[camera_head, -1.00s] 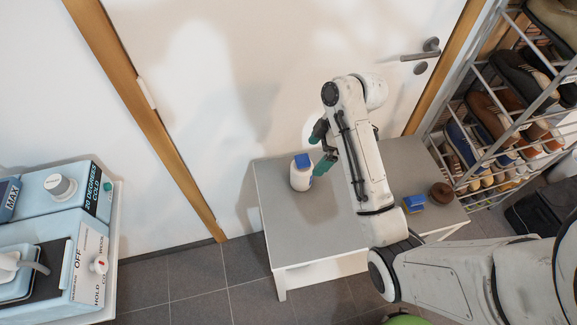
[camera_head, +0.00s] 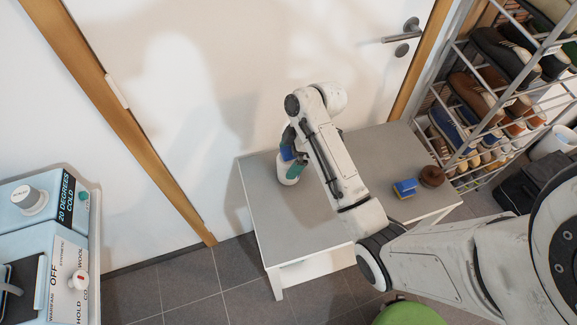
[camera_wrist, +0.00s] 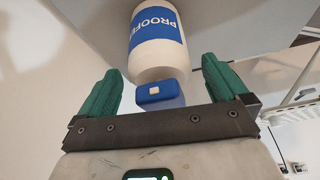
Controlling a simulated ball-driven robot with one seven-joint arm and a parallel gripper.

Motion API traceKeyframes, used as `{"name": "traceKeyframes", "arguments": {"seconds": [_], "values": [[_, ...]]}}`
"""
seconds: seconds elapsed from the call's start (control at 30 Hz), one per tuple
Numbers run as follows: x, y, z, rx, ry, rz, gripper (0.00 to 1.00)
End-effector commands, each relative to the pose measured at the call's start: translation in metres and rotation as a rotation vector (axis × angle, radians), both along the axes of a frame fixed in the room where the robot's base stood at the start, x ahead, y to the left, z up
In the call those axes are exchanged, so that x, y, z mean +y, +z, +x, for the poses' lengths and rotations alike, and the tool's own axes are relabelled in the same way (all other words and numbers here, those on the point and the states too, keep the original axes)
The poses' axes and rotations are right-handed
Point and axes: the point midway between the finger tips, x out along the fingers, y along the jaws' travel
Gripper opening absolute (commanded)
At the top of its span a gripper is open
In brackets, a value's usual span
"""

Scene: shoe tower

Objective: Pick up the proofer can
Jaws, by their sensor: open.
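The proofer can is a white bottle-shaped can (camera_head: 287,170) with a blue label and blue nozzle. It stands upright on the grey table (camera_head: 270,195), near the far left part of the top. In the wrist view the can (camera_wrist: 155,55) lies straight ahead, between the lines of the two green fingers, its blue nozzle nearest me. My gripper (camera_wrist: 165,85) is open, one finger to each side, and does not visibly clasp the can. In the head view my gripper (camera_head: 296,158) is at the can and partly covers it.
A blue brush (camera_head: 404,188) and a brown round item (camera_head: 432,177) are on the table's right part. A shoe rack (camera_head: 490,90) stands to the right, a washing machine (camera_head: 45,225) at left. A door rises behind the table. A green round seat (camera_head: 408,314) is in front.

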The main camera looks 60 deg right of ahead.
Motion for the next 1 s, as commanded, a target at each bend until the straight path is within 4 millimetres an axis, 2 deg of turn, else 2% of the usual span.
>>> {"name": "traceKeyframes", "arguments": {"seconds": [0.13, 0.4, 1.0], "values": [[0.0037, -0.0126, 0.0026, 0.002, -0.001, 0.000, 1.00], [0.0040, -0.0141, 0.0033, 0.000, 0.000, 0.000, 0.98], [0.0040, -0.0138, 0.0033, 0.000, 0.000, 0.000, 0.41]]}}
